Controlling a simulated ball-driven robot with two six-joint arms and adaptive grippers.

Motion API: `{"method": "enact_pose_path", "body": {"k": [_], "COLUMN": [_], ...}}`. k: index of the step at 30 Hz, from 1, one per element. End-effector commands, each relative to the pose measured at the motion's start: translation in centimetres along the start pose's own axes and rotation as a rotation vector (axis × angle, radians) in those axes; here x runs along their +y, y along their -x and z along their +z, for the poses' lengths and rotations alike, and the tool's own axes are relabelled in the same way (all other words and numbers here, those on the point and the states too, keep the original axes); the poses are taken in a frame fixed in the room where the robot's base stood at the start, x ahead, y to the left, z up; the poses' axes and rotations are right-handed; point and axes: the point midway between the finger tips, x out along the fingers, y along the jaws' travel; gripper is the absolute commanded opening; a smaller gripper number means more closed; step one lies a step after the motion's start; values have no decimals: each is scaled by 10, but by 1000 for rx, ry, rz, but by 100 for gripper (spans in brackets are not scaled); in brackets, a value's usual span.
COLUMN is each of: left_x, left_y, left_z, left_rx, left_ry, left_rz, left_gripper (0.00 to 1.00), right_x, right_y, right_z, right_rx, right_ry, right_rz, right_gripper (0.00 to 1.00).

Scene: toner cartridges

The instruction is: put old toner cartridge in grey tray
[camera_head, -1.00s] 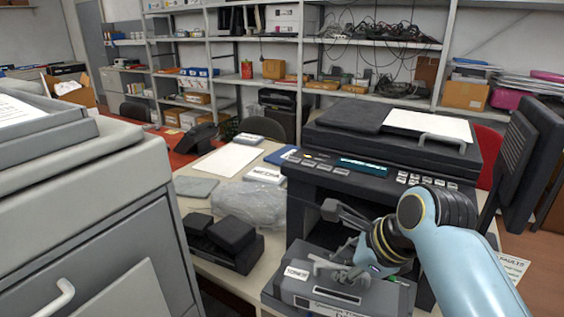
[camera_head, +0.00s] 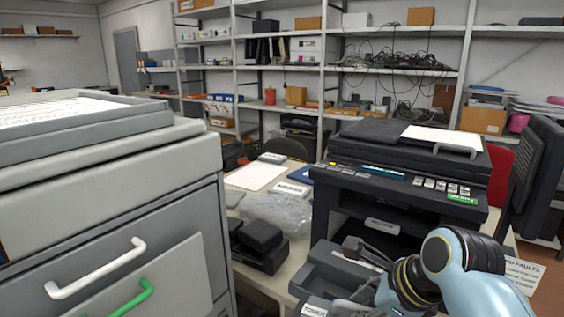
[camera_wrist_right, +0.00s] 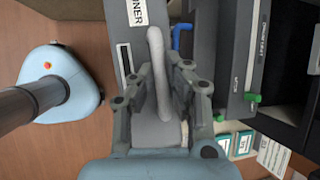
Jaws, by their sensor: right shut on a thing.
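The dark printer (camera_head: 400,175) stands on the desk with its front open. A grey unit (camera_head: 335,268) sticks out low at its front. In the right wrist view, a grey part (camera_wrist_right: 128,75) carries a white label reading "…NER" and a bar handle (camera_wrist_right: 158,65). My left gripper is not in view. I cannot make out the grey tray.
A large grey cabinet (camera_head: 120,220) with white and green handles fills the left. A black stand (camera_head: 258,245), a clear plastic bag (camera_head: 275,212) and papers (camera_head: 255,176) lie on the desk. A monitor (camera_head: 528,180) stands at right. Shelves line the back.

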Motion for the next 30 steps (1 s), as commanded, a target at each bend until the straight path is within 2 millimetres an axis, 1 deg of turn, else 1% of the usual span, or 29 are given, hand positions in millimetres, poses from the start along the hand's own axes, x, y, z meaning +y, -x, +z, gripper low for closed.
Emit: {"method": "enact_pose_path", "body": {"k": [1, 4, 8, 10, 15, 18, 21, 25, 30], "left_x": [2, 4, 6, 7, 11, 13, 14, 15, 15], "left_y": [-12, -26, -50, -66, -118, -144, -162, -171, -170], "left_z": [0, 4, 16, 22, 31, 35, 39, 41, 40], "left_rx": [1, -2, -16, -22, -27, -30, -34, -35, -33], "left_ry": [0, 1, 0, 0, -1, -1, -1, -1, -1], "left_rz": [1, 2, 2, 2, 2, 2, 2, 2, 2], "left_gripper": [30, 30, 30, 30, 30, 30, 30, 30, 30], "right_x": [3, 7, 13, 18, 32, 40, 46, 49, 48], "right_y": [-10, -23, -44, -58, -105, -128, -145, -154, -152], "right_z": [-5, -12, -23, -31, -56, -70, -79, -84, -83], "right_rx": [-2, -2, -1, 0, 3, 5, 7, 7, 7], "right_ry": [0, 0, -1, -1, -3, -4, -5, -6, -5], "right_rz": [-1, 0, 1, 2, 6, 10, 13, 14, 14], "right_gripper": [0, 0, 0, 0, 0, 0, 0, 0, 0]}}
